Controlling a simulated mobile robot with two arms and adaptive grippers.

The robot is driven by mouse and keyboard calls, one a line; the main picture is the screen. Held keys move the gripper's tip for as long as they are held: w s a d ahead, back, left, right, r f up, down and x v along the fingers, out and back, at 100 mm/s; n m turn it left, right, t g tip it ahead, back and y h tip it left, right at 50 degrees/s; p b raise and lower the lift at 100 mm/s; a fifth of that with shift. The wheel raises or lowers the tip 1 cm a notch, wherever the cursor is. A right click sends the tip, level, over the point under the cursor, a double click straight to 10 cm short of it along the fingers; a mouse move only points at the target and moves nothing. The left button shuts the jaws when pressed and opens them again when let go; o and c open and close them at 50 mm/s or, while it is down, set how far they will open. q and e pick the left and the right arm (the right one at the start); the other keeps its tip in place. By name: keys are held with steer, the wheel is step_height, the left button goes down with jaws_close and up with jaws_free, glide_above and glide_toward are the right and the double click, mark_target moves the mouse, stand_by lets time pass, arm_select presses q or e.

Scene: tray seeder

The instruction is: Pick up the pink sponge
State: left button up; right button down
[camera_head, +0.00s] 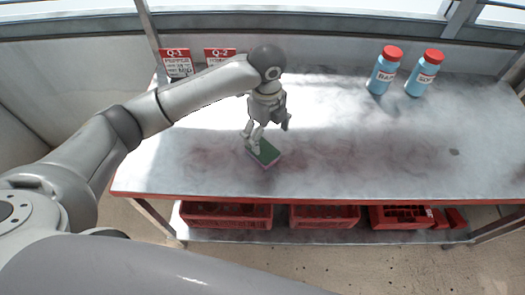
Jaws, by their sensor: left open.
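A small sponge (266,154) lies on the metal table (370,150), left of its middle and toward the front edge. Its top is dark green and a pinkish side shows along its lower edge. My left gripper (268,138) hangs over the sponge, pointing down, with its fingers spread. One finger is at the sponge's left side and covers part of it; whether it touches cannot be told. The other finger is raised to the right. My right gripper does not show.
Two blue bottles with red caps, a left one (384,71) and a right one (424,73), stand at the back right. Two red-and-white signs, Q-1 (177,63) and Q-2 (219,56), stand at the back left. Red crates (226,216) sit on the shelf below. The table's right half is mostly clear.

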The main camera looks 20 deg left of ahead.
arm_select(q)
glide_above(266, 153)
step_height(266, 153, down, 5)
steer(key=shift+a, duration=0.15)
steer(key=shift+f+p, duration=0.6)
steer(key=shift+f, duration=2.1)
steer(key=c, duration=0.8)
steer(key=shift+r, duration=0.2)
